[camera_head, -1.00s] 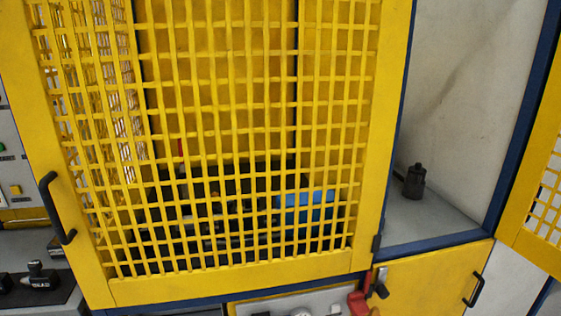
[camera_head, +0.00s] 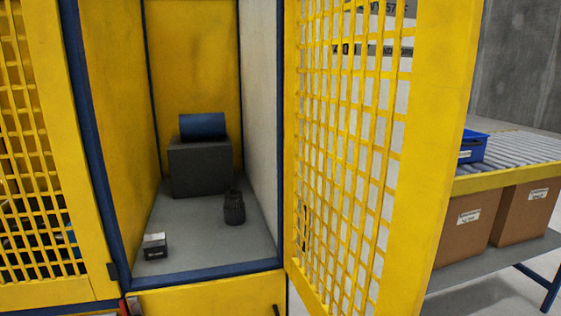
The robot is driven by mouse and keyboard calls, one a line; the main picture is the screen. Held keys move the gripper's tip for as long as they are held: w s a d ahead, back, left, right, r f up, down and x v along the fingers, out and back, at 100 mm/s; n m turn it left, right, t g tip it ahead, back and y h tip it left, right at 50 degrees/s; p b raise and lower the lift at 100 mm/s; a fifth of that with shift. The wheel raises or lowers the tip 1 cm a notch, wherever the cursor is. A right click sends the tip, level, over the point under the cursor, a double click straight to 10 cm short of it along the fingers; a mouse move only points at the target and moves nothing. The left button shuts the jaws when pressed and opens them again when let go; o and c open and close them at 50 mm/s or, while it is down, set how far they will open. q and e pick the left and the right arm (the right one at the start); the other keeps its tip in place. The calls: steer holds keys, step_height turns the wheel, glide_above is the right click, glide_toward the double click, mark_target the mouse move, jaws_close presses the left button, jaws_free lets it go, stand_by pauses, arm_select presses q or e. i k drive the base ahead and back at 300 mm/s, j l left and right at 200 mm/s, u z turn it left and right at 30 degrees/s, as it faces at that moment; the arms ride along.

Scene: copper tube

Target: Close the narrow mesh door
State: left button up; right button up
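The narrow mesh door (camera_head: 345,150) is a yellow frame with a yellow grid. It stands open, swung out to the right of a narrow compartment (camera_head: 215,255) with a grey floor and blue frame edges. Its hinge side is at the compartment's right edge, and its free edge is nearer to me at the right. No handle shows on it. Neither of my grippers is in view.
Inside the compartment are a dark block (camera_head: 200,167) with a blue cylinder (camera_head: 203,126) on it, a black fitting (camera_head: 234,208) and a small dark box (camera_head: 155,246). A wider mesh door (camera_head: 75,150) is at left. A roller conveyor (camera_head: 510,150) with cartons (camera_head: 463,228) below is at right.

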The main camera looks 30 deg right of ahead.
mark_target(446, 33)
steer(key=l, duration=1.95)
steer(key=k+u, duration=0.15)
steer(key=k, duration=0.1)
